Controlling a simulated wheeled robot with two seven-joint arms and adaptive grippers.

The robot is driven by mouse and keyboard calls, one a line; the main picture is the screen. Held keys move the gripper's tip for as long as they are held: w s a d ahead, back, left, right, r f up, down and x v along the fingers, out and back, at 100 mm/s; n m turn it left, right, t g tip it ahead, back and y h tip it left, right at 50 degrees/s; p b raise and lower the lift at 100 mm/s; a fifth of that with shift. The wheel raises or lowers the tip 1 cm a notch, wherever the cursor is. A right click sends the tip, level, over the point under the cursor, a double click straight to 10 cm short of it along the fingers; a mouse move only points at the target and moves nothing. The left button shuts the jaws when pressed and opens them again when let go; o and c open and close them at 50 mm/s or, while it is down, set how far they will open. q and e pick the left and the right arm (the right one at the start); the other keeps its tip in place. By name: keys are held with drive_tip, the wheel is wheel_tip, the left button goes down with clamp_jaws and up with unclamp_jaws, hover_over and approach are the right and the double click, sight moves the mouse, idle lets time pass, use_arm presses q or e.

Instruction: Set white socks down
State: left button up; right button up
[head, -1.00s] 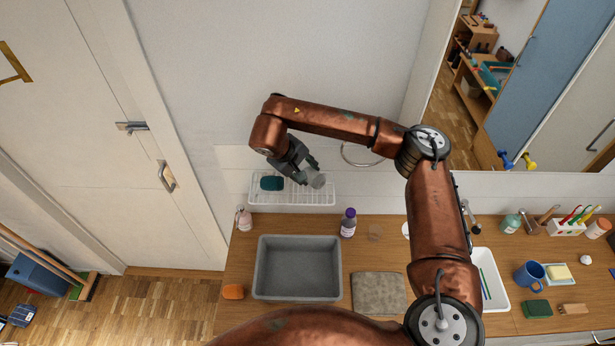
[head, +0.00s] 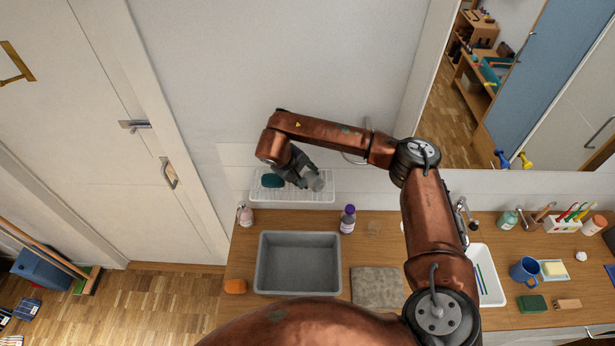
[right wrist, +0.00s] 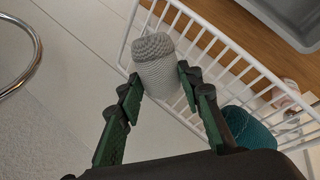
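The white socks (right wrist: 157,62) are a rolled, pale grey-white knitted bundle in the right wrist view. My right gripper (right wrist: 162,84) has its fingers against both sides of the bundle. In the head view the socks (head: 315,181) are at the tip of my right gripper (head: 305,176), over the right part of a white wire rack (head: 290,200) on the wall. I cannot tell whether the bundle touches the rack. The rack's bars (right wrist: 212,43) show behind it in the wrist view. My left gripper is not in view.
A teal rolled bundle (head: 272,181) lies in the rack's left part, beside my gripper. Below are a grey basin (head: 298,264), a pink bottle (head: 245,215) and a purple-capped bottle (head: 348,219). A metal ring (head: 356,157) hangs on the wall right of the rack.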

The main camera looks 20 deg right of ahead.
drive_tip(key=o, duration=0.4)
drive_tip(key=shift+r, duration=0.1)
drive_tip(key=shift+r, duration=0.25)
drive_tip(key=b+v, duration=0.3)
drive_tip(key=v, duration=0.8)
drive_tip(key=shift+s+a+r, duration=0.1)
drive_tip(key=shift+a+r, duration=0.15)
drive_tip(key=shift+r, duration=0.05)
